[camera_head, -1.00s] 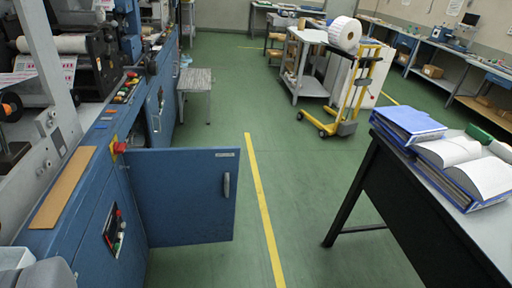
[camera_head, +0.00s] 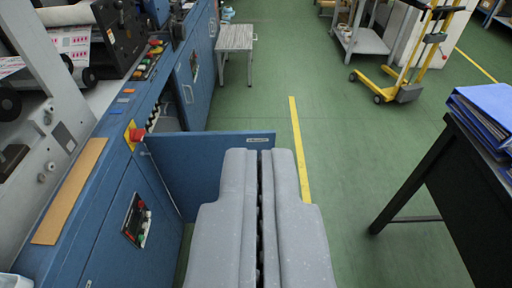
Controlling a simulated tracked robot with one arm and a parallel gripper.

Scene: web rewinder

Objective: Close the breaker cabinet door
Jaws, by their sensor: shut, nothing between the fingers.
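The blue breaker cabinet door (camera_head: 190,165) stands open, sticking out to the right from the blue machine cabinet on the left. Its upper edge and label show, but my gripper (camera_head: 263,153) hides its right part and the handle. My gripper is grey, shut and empty, and points forward in front of the door. I cannot tell whether it touches the door. A red and yellow switch (camera_head: 137,134) sits on the cabinet near the door's hinge side. A dark opening (camera_head: 166,117) shows in the cabinet behind the door.
A black-legged desk (camera_head: 470,190) with blue binders (camera_head: 486,112) stands at the right. A small bench (camera_head: 235,40) is beyond the door. A yellow lift trolley (camera_head: 410,70) stands at the back right. Green floor with a yellow line (camera_head: 298,140) is clear between.

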